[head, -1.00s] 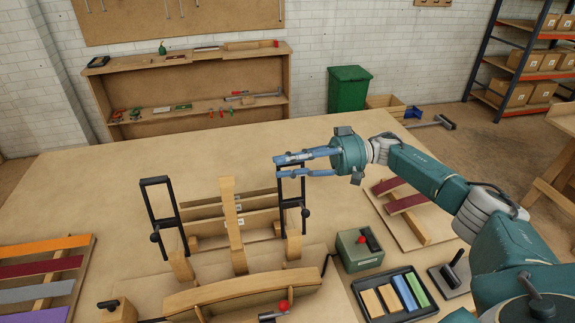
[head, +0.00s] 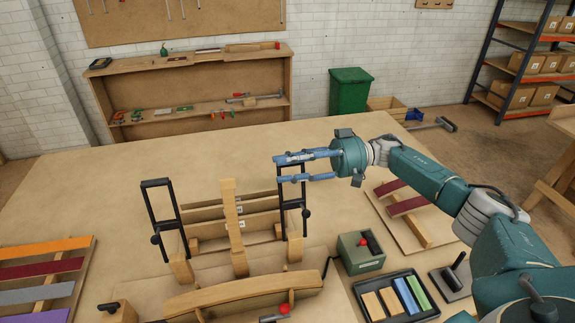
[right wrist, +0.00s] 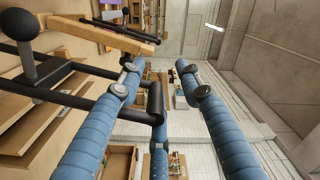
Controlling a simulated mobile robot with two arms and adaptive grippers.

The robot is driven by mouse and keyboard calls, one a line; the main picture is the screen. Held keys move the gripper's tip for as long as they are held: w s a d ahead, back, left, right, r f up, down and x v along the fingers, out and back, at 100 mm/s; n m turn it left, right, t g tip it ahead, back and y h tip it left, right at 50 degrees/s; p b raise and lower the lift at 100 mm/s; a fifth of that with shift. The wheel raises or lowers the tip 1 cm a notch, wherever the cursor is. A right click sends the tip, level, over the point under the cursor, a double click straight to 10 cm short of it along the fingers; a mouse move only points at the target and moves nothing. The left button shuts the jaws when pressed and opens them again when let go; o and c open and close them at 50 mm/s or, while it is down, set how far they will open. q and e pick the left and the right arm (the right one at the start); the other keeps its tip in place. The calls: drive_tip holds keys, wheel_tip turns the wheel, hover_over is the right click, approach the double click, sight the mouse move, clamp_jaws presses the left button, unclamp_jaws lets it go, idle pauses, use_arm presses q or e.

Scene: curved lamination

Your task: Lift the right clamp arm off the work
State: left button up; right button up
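The right clamp arm (head: 283,208) is a black frame standing upright at the right end of the curved work. Its top crossbar is at my right gripper (head: 277,169), which reaches in from the right with blue fingers spread apart. In the right wrist view the black crossbar (right wrist: 156,98) lies between the open fingers (right wrist: 157,68); I see no firm grip on it. A similar left clamp arm (head: 150,211) stands at the left. The curved wooden work (head: 240,290) lies in front, with a wooden post (head: 233,220) between the clamps. My left gripper is out of view.
A green box with a red knob (head: 360,254) and a black tray of coloured blocks (head: 371,283) stand to the right of the fixture. Coloured strips (head: 40,268) lie at the left. The table (head: 150,150) behind the fixture is clear.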

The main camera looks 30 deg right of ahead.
drive_tip(key=v, duration=1.2)
drive_tip(key=shift+d, duration=0.1)
drive_tip(key=shift+f, duration=0.15)
idle(0.3)
